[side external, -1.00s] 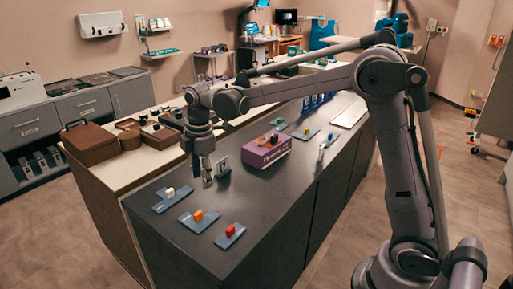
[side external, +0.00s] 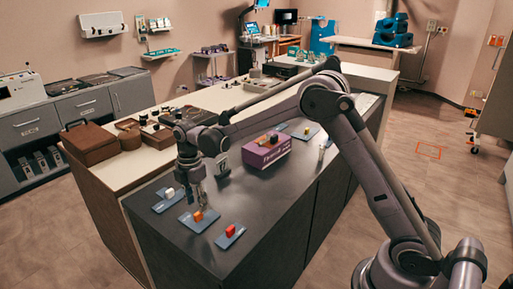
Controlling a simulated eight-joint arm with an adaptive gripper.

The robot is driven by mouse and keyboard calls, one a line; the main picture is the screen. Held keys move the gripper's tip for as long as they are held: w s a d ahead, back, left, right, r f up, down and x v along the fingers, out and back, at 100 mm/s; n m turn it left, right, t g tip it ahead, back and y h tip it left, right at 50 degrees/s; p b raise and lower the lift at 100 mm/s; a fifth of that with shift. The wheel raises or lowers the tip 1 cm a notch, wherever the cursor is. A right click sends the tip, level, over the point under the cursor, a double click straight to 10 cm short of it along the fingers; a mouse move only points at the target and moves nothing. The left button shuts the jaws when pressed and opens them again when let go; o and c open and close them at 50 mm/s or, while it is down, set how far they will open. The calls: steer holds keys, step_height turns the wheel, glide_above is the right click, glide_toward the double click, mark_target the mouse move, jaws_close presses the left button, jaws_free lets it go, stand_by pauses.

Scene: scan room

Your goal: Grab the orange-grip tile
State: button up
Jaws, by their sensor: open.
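The orange-grip tile (side external: 190,220) is a blue-grey plate with an orange block, the orange grip (side external: 198,216), standing on it. It lies on the dark counter (side external: 250,225), between a tile with a white grip (side external: 168,193) and a tile with a red grip (side external: 230,231). My gripper (side external: 200,201) points down and is open. It appears just above the orange grip, its fingertips close to the block's top. I cannot tell whether they touch it.
A purple box (side external: 266,152) with small items on top stands further back on the counter. A small upright dark sign (side external: 222,166) stands just right of my gripper. More blue tiles (side external: 305,132) lie behind the box. The counter's front left corner is clear.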

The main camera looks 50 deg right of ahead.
mark_target(197, 213)
step_height(197, 213, down, 4)
steer(key=shift+a+f, duration=0.1)
steer(key=shift+c, duration=0.3)
jaws_close()
steer(key=shift+r, duration=0.2)
